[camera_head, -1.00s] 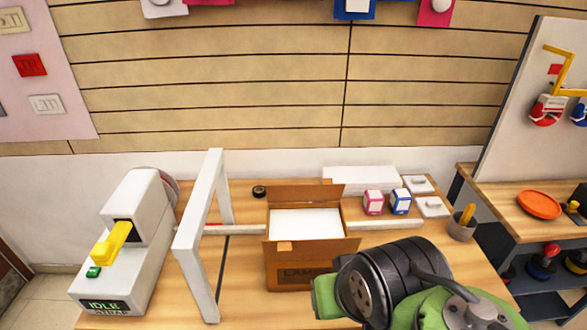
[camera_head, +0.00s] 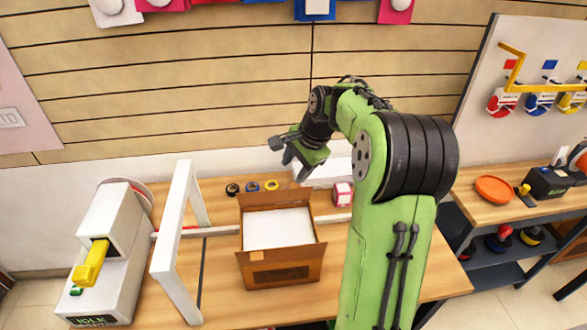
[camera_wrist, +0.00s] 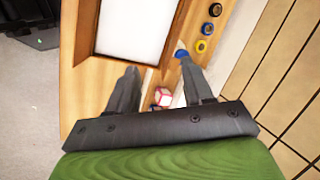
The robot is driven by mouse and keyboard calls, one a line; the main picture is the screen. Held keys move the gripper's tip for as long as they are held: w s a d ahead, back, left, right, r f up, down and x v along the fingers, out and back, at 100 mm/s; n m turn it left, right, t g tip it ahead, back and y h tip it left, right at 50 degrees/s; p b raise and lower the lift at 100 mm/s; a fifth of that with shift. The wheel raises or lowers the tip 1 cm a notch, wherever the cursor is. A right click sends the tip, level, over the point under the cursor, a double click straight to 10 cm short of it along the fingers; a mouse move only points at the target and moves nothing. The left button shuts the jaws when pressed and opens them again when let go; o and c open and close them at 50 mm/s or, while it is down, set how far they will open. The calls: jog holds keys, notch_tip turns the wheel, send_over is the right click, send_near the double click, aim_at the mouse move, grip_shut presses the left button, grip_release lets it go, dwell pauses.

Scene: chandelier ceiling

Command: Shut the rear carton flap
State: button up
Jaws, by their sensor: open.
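The brown carton (camera_head: 300,268) stands on the wooden table, filled with something white (camera_head: 278,228) to near its top. Its rear flap (camera_head: 275,198) stands up along the back edge. The front flap (camera_head: 280,256) is folded outward, and side flaps are hard to make out. My gripper (camera_head: 283,152) is open and empty, raised above and behind the carton, apart from the rear flap. In the wrist view, my open fingers (camera_wrist: 157,66) point towards the carton, whose white contents (camera_wrist: 137,25) show framed in brown at the top.
A white frame (camera_head: 172,240) and a machine with a yellow lever (camera_head: 90,262) stand left of the carton. Tape rolls (camera_head: 252,186) lie behind it. A red-and-white small box (camera_head: 342,194) stands behind right, near my arm. The slatted wall is close behind.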

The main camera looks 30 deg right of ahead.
jog(key=w+d+f+m+t+y+p, duration=0.15)
jog(key=d+m, duration=0.35)
jog(key=d, duration=0.6)
jog(key=p, duration=0.1)
send_near(299, 187)
jog(key=shift+m, duration=0.3)
jog(key=x, duration=0.5)
jog(key=w+x, duration=0.1)
jog(key=x, duration=0.2)
jog(key=shift+a+r, duration=0.2)
jog(key=shift+r, duration=0.15)
grip_shut()
